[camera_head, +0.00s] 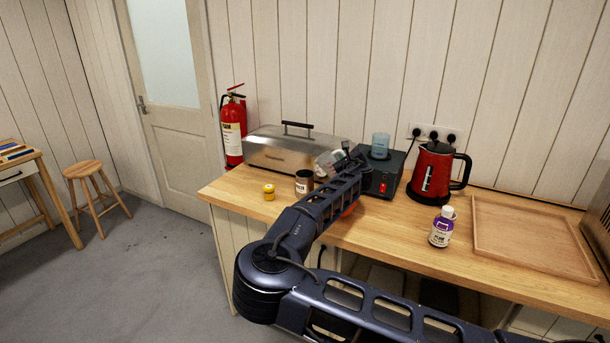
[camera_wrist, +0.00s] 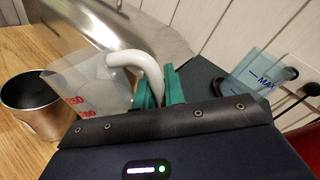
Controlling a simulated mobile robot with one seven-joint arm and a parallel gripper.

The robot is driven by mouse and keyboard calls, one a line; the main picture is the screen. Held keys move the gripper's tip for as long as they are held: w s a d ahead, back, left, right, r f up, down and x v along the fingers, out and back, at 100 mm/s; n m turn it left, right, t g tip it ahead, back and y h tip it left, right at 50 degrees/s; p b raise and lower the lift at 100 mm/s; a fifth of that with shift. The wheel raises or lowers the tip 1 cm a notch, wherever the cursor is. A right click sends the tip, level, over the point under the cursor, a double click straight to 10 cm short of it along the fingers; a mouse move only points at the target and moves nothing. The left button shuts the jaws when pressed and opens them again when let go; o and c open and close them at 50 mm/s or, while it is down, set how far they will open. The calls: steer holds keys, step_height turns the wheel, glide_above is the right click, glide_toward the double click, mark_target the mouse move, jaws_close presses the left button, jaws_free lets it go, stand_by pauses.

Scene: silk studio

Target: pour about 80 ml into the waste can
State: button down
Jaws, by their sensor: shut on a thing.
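My gripper (camera_head: 345,158) is shut on the white handle (camera_wrist: 146,66) of a clear measuring jug (camera_head: 327,162). In the wrist view the green fingers (camera_wrist: 160,88) sit either side of the handle, and red marks show on the jug (camera_wrist: 92,82). The jug is held above the worktop and looks tilted toward the left. I cannot tell how much liquid is in it, and no stream shows. A dark-mouthed metal can (camera_head: 304,184), seemingly the waste can, stands just left of the jug; it also shows in the wrist view (camera_wrist: 36,110), upright and apart from the jug.
A steel lidded box (camera_head: 285,152) stands behind the can. A blue beaker (camera_head: 380,146) marked MAX sits on a black unit (camera_head: 376,178). A yellow pot (camera_head: 268,191), red kettle (camera_head: 434,172), purple-labelled bottle (camera_head: 441,227) and wooden tray (camera_head: 530,236) share the worktop.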

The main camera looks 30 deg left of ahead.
mark_target(336, 153)
steer(key=shift+s+a+f+n, duration=0.15)
steer(key=shift+a+f+n, duration=0.05)
steer(key=shift+a+n, duration=0.15)
steer(key=shift+s+a+r+n+h, duration=0.15)
steer(key=shift+a+n+h, duration=0.2)
steer(key=shift+n, duration=0.4)
steer(key=shift+s+a+n, duration=0.1)
steer(key=shift+a+n, duration=0.2)
steer(key=shift+n, duration=0.3)
steer(key=shift+s+a+r+n+h, duration=0.15)
steer(key=shift+a+r+n+h, duration=0.15)
steer(key=shift+r+n, duration=0.2)
steer(key=shift+s+a+r+n+h, duration=0.25)
steer(key=shift+a+r+n, duration=0.2)
steer(key=shift+r+n, duration=0.15)
stand_by(0.7)
steer(key=shift+s+a+r+n, duration=0.15)
steer(key=shift+a+r+n, duration=0.2)
steer(key=shift+a+n, duration=0.15)
stand_by(0.8)
